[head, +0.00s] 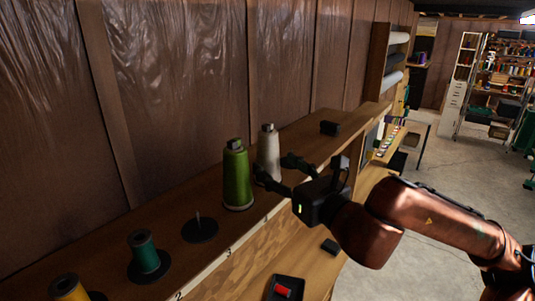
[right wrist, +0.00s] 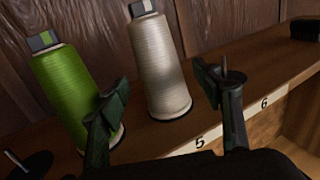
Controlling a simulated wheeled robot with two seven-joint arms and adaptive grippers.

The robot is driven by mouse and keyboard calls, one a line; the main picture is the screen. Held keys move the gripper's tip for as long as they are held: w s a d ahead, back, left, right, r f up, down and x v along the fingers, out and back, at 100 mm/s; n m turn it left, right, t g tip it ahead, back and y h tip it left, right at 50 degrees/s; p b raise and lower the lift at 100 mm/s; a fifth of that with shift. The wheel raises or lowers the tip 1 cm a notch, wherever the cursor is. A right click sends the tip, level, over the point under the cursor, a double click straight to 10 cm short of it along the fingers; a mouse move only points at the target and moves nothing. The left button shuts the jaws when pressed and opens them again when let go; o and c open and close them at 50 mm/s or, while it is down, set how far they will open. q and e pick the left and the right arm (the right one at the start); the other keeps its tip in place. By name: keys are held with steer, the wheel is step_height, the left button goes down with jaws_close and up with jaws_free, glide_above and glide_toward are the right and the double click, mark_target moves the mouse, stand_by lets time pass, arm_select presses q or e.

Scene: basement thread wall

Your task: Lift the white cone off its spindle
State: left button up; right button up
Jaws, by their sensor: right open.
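The white cone (head: 268,153) stands upright on the wooden shelf, just right of a green cone (head: 237,178). In the right wrist view the white cone (right wrist: 159,65) stands beyond and between the two open fingers, with its lower part in clear sight. My right gripper (head: 276,171) is open and empty in front of it, its fingers pointing at the cone. In the right wrist view the gripper (right wrist: 165,108) has its left finger overlapping the green cone (right wrist: 67,90) and its right finger over the shelf. The white cone's spindle is hidden inside it. My left gripper is not in view.
An empty spindle (head: 199,230), a teal spool (head: 145,254) and a yellow spool (head: 70,288) stand to the left on the shelf. A black block (head: 329,128) lies farther right. A dark tray (head: 286,288) with a red item sits below. The wall is close behind.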

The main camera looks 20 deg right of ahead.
mark_target(274, 162)
steer(key=shift+p+x, duration=0.9)
steer(key=shift+x, duration=0.3)
steer(key=shift+p+x, duration=0.35)
steer(key=shift+x, duration=0.8)
steer(key=c, duration=1.2)
arm_select(q)
steer(key=r, duration=0.1)
steer(key=w+r, duration=0.1)
steer(key=r, duration=0.1)
steer(key=shift+w, duration=0.3)
arm_select(e)
steer(key=shift+c, duration=0.8)
arm_select(q)
steer(key=shift+w, duration=0.1)
steer(key=shift+f, duration=0.1)
arm_select(e)
steer(key=shift+r, duration=0.15)
